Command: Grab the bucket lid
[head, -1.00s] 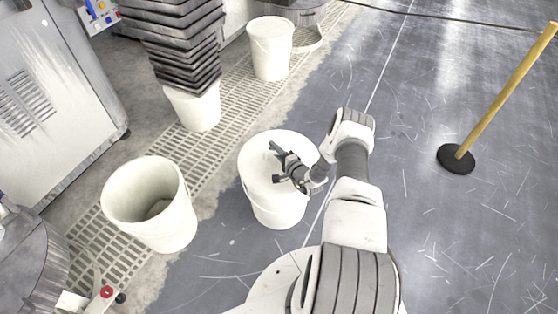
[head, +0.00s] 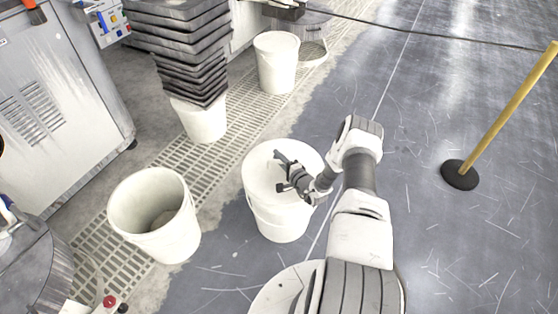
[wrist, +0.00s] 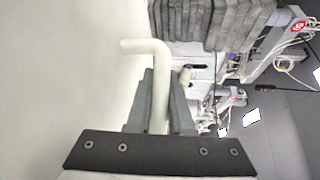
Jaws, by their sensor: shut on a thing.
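The bucket lid (head: 263,165) is a round white disc on top of the white bucket (head: 280,222) in the middle of the head view. My gripper (head: 281,172) is over the lid's top, coming in from the right. In the wrist view my gripper (wrist: 164,78) has its two grey fingers on either side of a pale bent bar (wrist: 150,50), which looks like the lid's handle, and is shut on it. The lid's pale face fills the left of the wrist view. The arm hides part of the lid's right side. I cannot tell whether the lid sits clear of the rim.
An open white bucket (head: 155,215) stands to the left. A stack of dark trays (head: 195,55) rests on another bucket (head: 205,122) behind. One more bucket (head: 276,65) stands farther back. A yellow pole on a black base (head: 460,175) stands right. Floor between is clear.

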